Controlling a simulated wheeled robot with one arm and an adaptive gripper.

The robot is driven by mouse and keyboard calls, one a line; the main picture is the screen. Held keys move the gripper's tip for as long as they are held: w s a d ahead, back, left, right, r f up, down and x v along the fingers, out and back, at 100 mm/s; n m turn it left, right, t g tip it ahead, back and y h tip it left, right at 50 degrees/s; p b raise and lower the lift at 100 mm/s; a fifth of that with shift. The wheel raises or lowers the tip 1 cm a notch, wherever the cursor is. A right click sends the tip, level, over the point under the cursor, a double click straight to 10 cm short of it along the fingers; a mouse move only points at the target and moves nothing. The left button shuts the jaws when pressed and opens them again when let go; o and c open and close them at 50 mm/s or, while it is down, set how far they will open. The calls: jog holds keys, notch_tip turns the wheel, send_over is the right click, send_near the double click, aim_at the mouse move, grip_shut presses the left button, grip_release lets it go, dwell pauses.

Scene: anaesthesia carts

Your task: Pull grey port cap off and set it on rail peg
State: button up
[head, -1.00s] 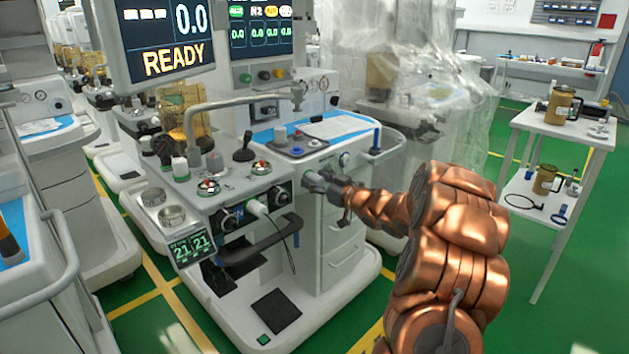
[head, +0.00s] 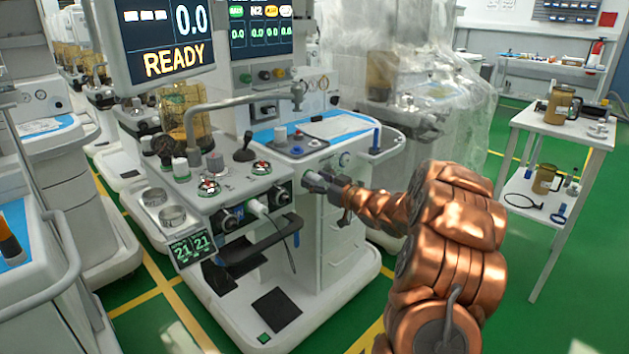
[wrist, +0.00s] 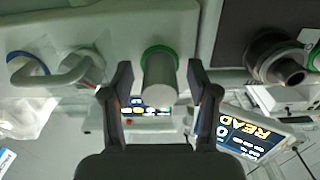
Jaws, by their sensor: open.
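The grey port cap (wrist: 160,82) is a short cylinder seated on a port with a green ring (wrist: 157,50), in the middle of the wrist view. My gripper (wrist: 159,74) is open, with one finger on each side of the cap and a visible gap to each. In the head view my gripper (head: 318,183) is at the front of the anaesthesia cart, just right of its control block, and hides the cap. A blue upright post (head: 376,138) stands on the cart's right side tray; I cannot tell whether it is the rail peg.
A dark round connector (wrist: 280,62) sticks out right of the cap in the wrist view, and a white curved handle (wrist: 50,78) lies left. A black handle bar (head: 262,242) and a hanging cable are left of my gripper. A white trolley (head: 565,128) stands far right.

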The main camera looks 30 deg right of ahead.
aim_at(321, 182)
jog(key=shift+p, duration=0.4)
jog(key=shift+c, duration=0.4)
grip_shut()
dwell(0.4)
jog(key=shift+p+v, duration=0.4)
jog(key=shift+v, duration=2.5)
jog(key=shift+r, duration=0.15)
